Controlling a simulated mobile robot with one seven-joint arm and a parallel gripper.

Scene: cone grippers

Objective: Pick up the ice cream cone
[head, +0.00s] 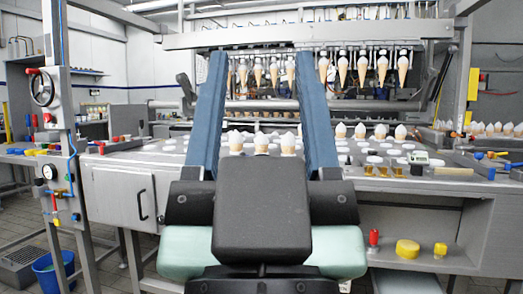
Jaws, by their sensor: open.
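My gripper (261,58) is in the middle of the head view, with its two long blue fingers wide apart and nothing held between them. Several ice cream cones with white tops hang point down in a row from the machine, such as one hanging cone (362,68) right of the fingers. More white-topped cones stand in the worktop, including a standing cone (261,143) seen between the fingers and another standing cone (400,131) to the right. A tan, cone-like piece (453,171) lies on the worktop at right. My gripper's dark body hides part of the worktop.
The grey machine worktop (345,185) spans the view, with white round pieces and small amber blocks on it. A valve post (55,120) stands at left. A lower shelf holds a yellow disc (407,249) and a red-topped item (374,238). A blue bucket (50,275) is on the floor.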

